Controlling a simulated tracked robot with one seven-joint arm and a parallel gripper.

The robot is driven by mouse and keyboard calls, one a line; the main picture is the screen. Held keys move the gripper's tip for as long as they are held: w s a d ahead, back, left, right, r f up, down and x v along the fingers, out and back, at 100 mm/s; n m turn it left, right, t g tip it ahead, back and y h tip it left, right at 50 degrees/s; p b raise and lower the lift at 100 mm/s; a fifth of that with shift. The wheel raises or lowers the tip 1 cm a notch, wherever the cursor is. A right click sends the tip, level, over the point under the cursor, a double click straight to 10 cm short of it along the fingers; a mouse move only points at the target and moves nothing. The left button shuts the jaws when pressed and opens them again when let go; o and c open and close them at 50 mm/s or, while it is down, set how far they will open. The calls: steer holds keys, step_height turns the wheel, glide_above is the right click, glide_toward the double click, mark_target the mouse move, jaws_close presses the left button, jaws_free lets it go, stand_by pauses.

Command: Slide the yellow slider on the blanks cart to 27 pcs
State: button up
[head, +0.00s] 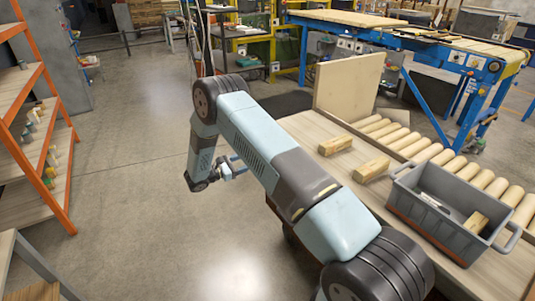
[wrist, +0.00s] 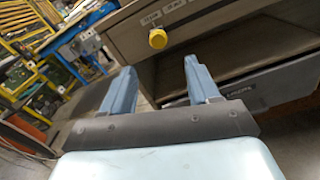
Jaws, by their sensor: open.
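The yellow slider (wrist: 157,39) shows as a round knob on the grey-brown front of the blanks cart (wrist: 215,28) in the wrist view. A row of small pale labels (wrist: 151,20) runs above it; I cannot read their numbers surely. My gripper (wrist: 159,68) is open and empty. Its two blue fingers point toward the cart front, and the knob appears between and beyond their tips, apparently apart from them. In the head view my gripper (head: 232,168) is left of the cart top (head: 306,127), partly behind my arm. The slider is hidden there.
Wood blocks (head: 371,169) and a grey crate (head: 437,219) lie on the cart top beside rollers (head: 420,151). Below the slider are an open shelf and a grey drawer (wrist: 285,82). An orange rack (head: 52,130) stands left. The floor between is clear.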

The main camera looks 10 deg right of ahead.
steer(key=x, duration=1.3)
steer(key=shift+w+d+f, duration=0.1)
steer(key=shift+w+d, duration=0.05)
steer(key=shift+d, duration=0.2)
jaws_close()
